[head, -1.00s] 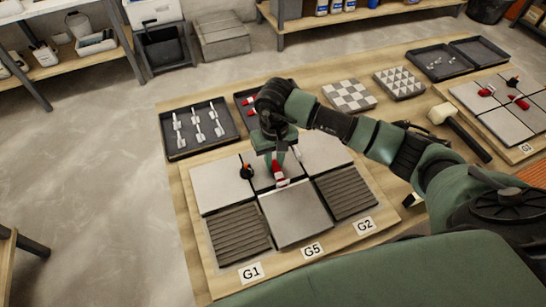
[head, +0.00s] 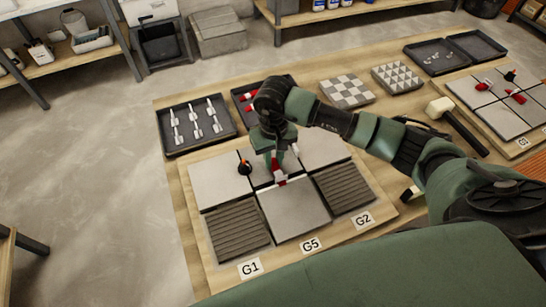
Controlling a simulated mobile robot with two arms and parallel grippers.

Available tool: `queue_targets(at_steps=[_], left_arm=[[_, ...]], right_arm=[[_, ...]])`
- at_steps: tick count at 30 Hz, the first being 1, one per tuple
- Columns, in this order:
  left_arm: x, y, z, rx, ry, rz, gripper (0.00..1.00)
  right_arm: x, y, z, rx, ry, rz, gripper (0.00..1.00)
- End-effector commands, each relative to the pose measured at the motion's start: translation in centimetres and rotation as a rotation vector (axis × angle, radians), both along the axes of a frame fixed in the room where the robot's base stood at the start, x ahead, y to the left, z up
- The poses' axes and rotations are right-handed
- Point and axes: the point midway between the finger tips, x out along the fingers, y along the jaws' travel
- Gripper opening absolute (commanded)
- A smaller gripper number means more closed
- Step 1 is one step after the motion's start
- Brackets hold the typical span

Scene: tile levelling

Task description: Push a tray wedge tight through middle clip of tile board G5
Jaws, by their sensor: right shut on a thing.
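The tile board marked G5 (head: 311,245) lies on the wooden table, with pale smooth tiles and brown ribbed tiles in two rows. My right gripper (head: 279,160) is over the joint between the rows, in the middle column. It is shut on a red wedge (head: 279,171), whose lower end is at the joint. The middle clip is mostly hidden by the wedge and gripper, so I cannot tell how far the wedge passes through it. More red wedges (head: 249,96) lie in a dark tray, partly behind my arm. My left gripper is not in view.
A dark tray (head: 172,150) of white clips lies behind the board. A mallet (head: 455,122) and a second tile board (head: 498,117) are on the right.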

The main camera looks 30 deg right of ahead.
Motion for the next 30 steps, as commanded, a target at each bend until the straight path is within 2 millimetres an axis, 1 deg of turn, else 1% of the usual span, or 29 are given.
queue_targets(at_steps=[18,30], left_arm=[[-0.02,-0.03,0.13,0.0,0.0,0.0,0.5],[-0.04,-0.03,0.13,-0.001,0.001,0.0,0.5]], right_arm=[[-0.95,0.07,0.01,0.0,0.002,0.001,0.0],[-0.94,0.09,0.03,0.001,0.003,0.001,0.0]])
